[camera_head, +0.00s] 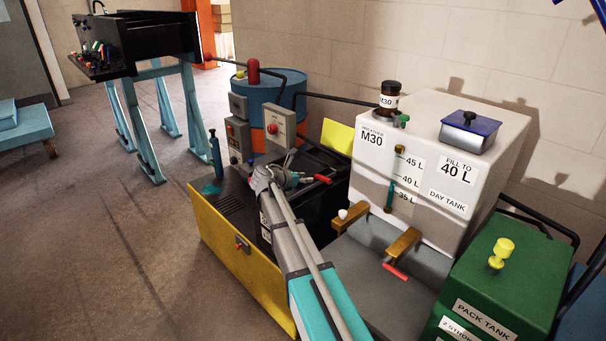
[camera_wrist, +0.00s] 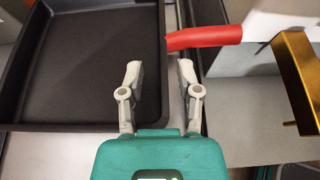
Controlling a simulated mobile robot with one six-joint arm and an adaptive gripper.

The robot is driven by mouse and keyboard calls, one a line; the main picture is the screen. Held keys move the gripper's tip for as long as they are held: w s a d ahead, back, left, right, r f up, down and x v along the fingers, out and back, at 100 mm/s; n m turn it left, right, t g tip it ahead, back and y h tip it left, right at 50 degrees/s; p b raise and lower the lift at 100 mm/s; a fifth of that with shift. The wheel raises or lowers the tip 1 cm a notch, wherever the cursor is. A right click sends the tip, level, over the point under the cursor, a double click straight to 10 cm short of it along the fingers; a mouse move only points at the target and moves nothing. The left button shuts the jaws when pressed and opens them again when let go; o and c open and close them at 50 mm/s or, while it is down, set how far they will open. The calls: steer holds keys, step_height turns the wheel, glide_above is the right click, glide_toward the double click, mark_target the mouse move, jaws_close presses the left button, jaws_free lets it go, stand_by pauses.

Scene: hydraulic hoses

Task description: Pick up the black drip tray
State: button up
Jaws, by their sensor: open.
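The black drip tray (camera_wrist: 85,65) fills the left of the wrist view, a shallow rectangular pan with a flat floor and raised walls. My gripper (camera_wrist: 160,75) is open, with two pale grey fingers apart. In that view the left finger overlaps the tray's inner right side and the right finger lies just beyond its right wall. The wall shows between them. Whether the fingers reach down past the rim, I cannot tell. In the head view my gripper (camera_head: 296,179) is over dark surfaces beside the white tank, and my arm hides part of them.
A red handle (camera_wrist: 205,38) lies just ahead of the right finger, with a brass tap (camera_wrist: 300,80) farther right. The white day tank (camera_head: 430,165) and green pack tank (camera_head: 495,285) stand right of my arm. A yellow panel (camera_head: 235,255) stands left. Open floor (camera_head: 130,250) lies beyond.

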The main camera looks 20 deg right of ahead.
steer(key=shift+x, duration=0.8)
jaws_close()
